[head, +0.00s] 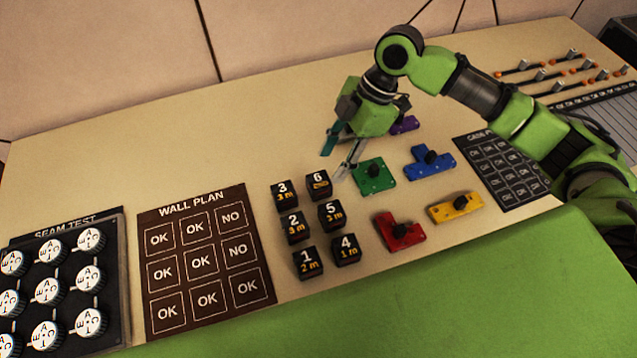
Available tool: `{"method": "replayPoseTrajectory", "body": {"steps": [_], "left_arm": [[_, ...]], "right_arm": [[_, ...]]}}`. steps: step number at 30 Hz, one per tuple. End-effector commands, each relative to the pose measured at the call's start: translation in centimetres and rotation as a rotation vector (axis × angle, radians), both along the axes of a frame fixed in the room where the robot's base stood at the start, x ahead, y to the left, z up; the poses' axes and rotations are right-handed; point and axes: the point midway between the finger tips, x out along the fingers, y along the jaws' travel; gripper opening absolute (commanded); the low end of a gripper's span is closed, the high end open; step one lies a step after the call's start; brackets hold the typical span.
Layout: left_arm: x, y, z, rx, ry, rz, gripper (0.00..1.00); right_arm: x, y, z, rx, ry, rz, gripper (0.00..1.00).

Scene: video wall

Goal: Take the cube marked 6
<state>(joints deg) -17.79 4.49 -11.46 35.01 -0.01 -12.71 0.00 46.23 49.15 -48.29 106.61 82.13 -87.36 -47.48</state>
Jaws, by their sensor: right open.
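The black cube marked 6 (319,184) sits on the beige desk, at the far right of a two-column group of numbered black cubes. My right gripper (336,164) comes in from the right, open and empty, with its fingertips just above and behind the cube marked 6, close to it. I cannot tell if a finger touches the cube. Beside it are the cube marked 3 (284,194) on the left and the cube marked 5 (331,215) in front. My left gripper is not in view.
The cubes marked 2 (295,227), 1 (307,263) and 4 (346,249) stand nearer. Green (373,176), blue (430,162), red (400,232), yellow (455,207) and purple (405,124) pieces lie right. The wall plan board (206,258) is left. The desk behind the cubes is clear.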

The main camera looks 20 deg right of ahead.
Motion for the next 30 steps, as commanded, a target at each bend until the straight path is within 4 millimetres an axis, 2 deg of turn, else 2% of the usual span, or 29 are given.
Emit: {"method": "replayPoseTrajectory", "body": {"steps": [3, 13, 21, 27, 28, 30], "left_arm": [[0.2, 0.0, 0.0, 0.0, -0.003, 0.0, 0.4], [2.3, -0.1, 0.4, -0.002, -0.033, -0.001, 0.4], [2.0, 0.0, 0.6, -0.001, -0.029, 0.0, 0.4], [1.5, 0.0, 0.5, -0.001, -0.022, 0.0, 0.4], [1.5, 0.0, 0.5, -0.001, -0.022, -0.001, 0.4], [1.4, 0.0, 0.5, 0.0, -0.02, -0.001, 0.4]], "right_arm": [[0.0, 0.7, -1.7, 0.001, 0.001, -0.001, 0.42], [-0.3, 1.9, -3.6, 0.001, 0.002, 0.001, 0.42], [-0.6, 3.6, -6.9, 0.0, 0.0, -0.001, 0.42], [-0.5, 3.6, -7.1, -0.001, -0.002, -0.001, 0.42], [-0.5, 3.6, -7.1, -0.001, -0.002, -0.001, 0.39], [-0.5, 3.6, -7.0, -0.001, -0.002, -0.001, 0.21]]}}
